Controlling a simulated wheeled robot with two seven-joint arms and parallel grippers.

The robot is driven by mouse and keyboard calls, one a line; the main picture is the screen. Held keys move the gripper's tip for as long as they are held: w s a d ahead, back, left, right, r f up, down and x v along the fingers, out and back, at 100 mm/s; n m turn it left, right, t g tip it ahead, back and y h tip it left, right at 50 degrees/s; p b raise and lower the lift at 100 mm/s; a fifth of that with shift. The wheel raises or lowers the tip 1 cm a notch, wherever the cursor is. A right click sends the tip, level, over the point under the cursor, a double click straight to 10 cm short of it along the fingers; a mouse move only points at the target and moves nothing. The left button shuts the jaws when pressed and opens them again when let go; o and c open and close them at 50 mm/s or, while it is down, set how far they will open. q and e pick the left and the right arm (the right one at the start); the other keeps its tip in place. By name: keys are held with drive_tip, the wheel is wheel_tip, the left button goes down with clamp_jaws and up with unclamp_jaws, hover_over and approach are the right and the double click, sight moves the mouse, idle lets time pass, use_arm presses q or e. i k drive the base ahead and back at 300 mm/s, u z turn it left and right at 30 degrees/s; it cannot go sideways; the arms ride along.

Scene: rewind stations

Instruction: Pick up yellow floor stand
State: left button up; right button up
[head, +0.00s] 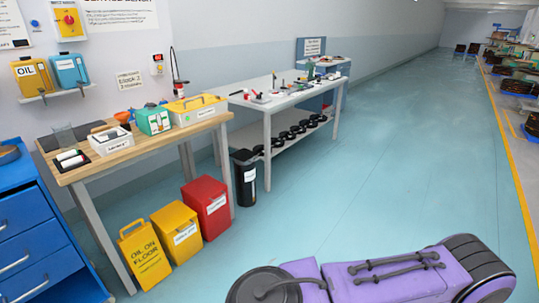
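The yellow floor stand (146,258) stands on the floor at the lower left, in front of the wooden workbench, with dark lettering reading "OIL ON FLOOR" and a handle opening at its top. It leans slightly and is the leftmost of a short row. A yellow bin (180,240) with a white label stands just to its right. Neither of my grippers shows in the head view. Nothing is seen touching the stand.
A red bin (207,208) and black canister (245,178) continue the row. The wooden bench (150,150) stands above the stand, and a blue drawer cabinet (38,235) is to its left. Open teal floor (400,150) lies to the right. A purple arm link of mine crosses the bottom.

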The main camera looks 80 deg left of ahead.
sight(144, 257)
drive_tip(key=u, duration=4)
